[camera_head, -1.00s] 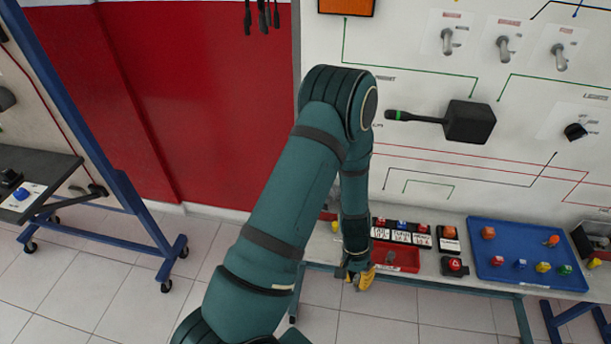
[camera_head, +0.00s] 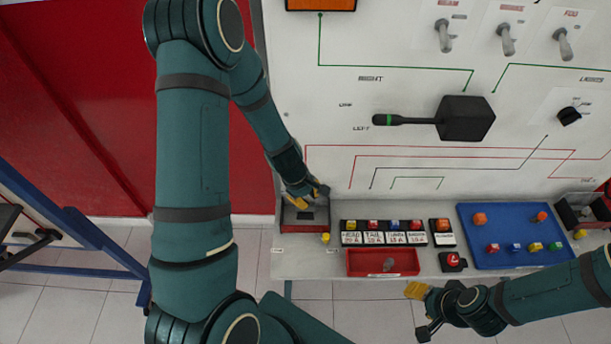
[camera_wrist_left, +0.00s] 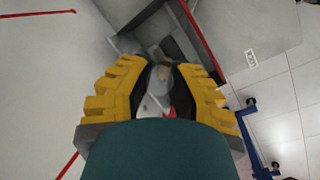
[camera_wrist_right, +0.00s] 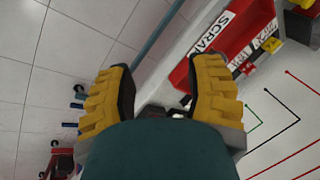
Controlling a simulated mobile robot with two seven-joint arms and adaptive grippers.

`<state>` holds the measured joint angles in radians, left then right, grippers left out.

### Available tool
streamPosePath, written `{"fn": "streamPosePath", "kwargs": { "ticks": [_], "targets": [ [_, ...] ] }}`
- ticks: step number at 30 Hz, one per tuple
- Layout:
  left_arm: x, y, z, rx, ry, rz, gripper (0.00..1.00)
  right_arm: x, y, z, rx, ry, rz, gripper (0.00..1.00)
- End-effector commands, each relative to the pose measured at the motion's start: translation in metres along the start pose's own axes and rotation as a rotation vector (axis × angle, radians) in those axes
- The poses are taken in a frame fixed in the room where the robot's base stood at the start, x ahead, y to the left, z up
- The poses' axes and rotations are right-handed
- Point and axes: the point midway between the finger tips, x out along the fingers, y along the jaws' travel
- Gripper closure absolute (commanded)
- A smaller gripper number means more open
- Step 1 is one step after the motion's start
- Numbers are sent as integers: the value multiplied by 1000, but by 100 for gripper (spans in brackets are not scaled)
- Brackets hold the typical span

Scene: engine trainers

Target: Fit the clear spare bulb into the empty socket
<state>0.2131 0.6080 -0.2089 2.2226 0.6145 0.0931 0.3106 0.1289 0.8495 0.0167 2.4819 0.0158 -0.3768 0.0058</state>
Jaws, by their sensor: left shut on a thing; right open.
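My left gripper (camera_head: 306,194) is low at the panel's left, just over a dark box with a red front (camera_head: 304,217) on the shelf. In the left wrist view, its yellow fingers (camera_wrist_left: 160,72) are shut on a pale, see-through piece that looks like the clear bulb (camera_wrist_left: 160,82). The fingers partly hide it. I cannot make out the empty socket; the gripper covers part of the box. My right gripper (camera_head: 421,311) is open and empty in front of the shelf's edge, and its spread fingers also show in the right wrist view (camera_wrist_right: 163,95).
A red scrap tray (camera_head: 356,270) holds a small grey item. Behind it stand labelled fuse holders (camera_head: 385,232). A blue tray (camera_head: 468,210) holds several coloured parts; a dark bin (camera_head: 567,217) is at far right. A yellow knob (camera_head: 325,238) sits by the box.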

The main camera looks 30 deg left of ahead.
Motion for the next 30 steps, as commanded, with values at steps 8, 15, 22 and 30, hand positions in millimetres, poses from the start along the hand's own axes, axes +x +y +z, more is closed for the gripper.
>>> {"fn": "streamPosePath", "kwargs": {
  "ticks": [8,15,22,30],
  "targets": [
    [-4,0,-6,-80,15,15,100,1,1,0,1,0,0,48],
    [9,-3,-7,-78,15,14,100,12,5,4,-2,-8,0,48],
    [28,-8,-10,-77,14,14,100,29,11,12,-6,-23,-1,48],
    [52,-14,-14,-77,15,14,100,48,18,22,-13,-42,-3,48]
  ]
}}
